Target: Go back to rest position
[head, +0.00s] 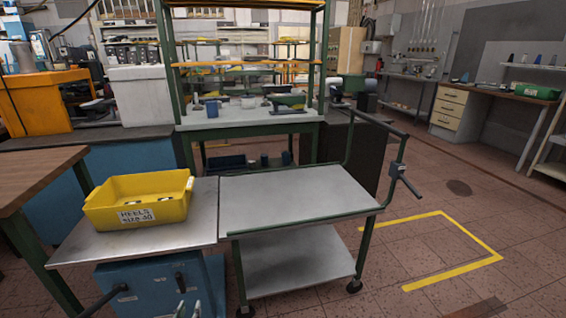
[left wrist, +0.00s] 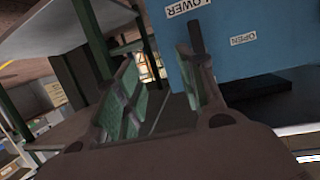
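My left gripper (head: 188,308) shows only by its fingertips at the bottom edge of the head view, low in front of the blue cabinet. In the left wrist view its two green-padded fingers (left wrist: 163,88) stand apart with nothing between them. A blue surface with labels reading "LOWER" and "OPEN" (left wrist: 215,35) is just beyond the right finger. My right gripper is in neither view. The yellow bin (head: 137,214), labelled "HEELS size 40", sits on the grey-topped table (head: 190,226) with a few items inside that are mostly hidden.
The blue cabinet (head: 145,287) with dark handles is under the grey top. An empty green-framed cart (head: 300,195) stands close to its right. A wooden table (head: 35,178) is at the left. Floor around the yellow marking (head: 462,267) is clear.

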